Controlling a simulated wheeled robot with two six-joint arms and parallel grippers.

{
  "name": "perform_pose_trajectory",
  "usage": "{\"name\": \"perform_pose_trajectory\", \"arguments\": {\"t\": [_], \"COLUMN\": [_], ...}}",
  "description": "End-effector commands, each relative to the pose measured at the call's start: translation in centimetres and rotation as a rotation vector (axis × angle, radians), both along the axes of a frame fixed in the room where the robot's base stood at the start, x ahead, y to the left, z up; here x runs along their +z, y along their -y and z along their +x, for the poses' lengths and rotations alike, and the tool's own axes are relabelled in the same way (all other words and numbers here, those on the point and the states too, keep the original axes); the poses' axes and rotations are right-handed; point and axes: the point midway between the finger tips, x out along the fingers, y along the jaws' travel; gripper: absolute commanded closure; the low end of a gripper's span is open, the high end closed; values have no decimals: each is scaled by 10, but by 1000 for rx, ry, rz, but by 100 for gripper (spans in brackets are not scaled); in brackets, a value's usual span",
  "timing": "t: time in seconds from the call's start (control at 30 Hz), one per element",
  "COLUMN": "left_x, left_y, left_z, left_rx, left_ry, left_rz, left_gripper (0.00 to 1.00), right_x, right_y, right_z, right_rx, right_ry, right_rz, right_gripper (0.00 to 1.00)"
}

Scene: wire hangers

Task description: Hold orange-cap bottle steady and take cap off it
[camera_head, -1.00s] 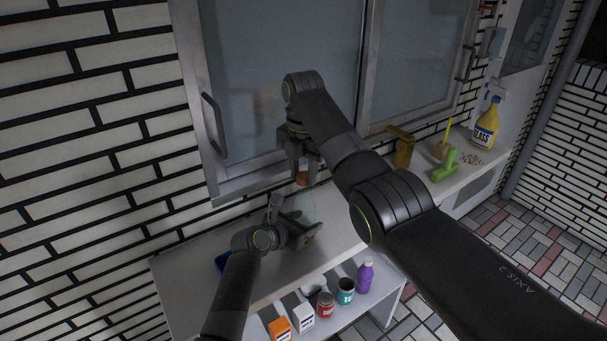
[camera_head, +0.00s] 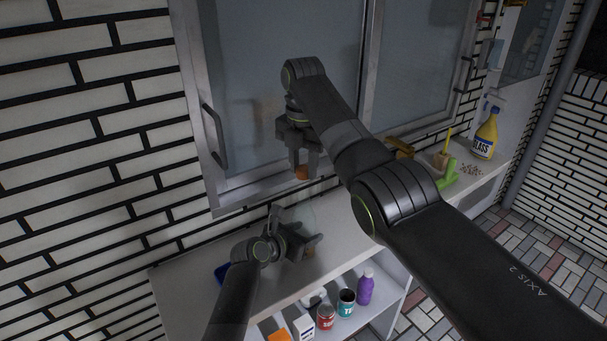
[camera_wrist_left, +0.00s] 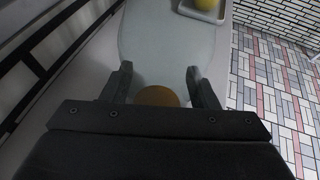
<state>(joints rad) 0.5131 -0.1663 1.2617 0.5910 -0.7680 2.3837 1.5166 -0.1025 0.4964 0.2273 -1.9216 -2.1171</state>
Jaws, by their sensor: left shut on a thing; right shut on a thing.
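My right gripper (camera_head: 303,160), the upper one, points down and is shut on the orange cap (camera_head: 302,173). My left gripper (camera_head: 297,243) is low over the counter and shut on the pale, see-through bottle (camera_head: 298,213), below the cap. In the left wrist view the bottle (camera_wrist_left: 165,45) fills the space between and beyond the fingers of the left gripper (camera_wrist_left: 160,82). A brown-orange round part (camera_wrist_left: 158,97) shows between them; I cannot tell what it is. The bottle's outline is faint in the head view, and a gap appears between its body and the cap.
The white counter (camera_head: 190,283) runs along a window and brick wall. A purple bottle (camera_head: 365,288) and several cans and boxes are on the shelf below.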

Motion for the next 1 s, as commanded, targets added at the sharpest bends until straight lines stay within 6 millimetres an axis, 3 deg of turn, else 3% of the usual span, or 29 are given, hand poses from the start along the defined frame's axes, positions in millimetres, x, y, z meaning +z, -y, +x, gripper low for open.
{"name": "perform_pose_trajectory", "arguments": {"t": [0.17, 0.2, 0.37, 0.73, 1.0], "left_x": [0, 0, 0, 2, 13], "left_y": [0, 0, 0, -2, -20], "left_z": [0, 0, 0, -2, -24], "left_rx": [0, 0, 0, 0, 1], "left_ry": [0, 0, 0, 1, 2], "left_rz": [0, 0, 0, -1, 1], "left_gripper": [100, 41, 21, 21, 21], "right_x": [0, 0, 0, 0, 2], "right_y": [0, 0, 0, 0, 0], "right_z": [0, 0, 0, 0, 0], "right_rx": [0, 0, 0, 0, 0], "right_ry": [-1, -1, -1, -1, -1], "right_rz": [0, 0, 0, 0, 0], "right_gripper": [96, 96, 96, 96, 96]}}
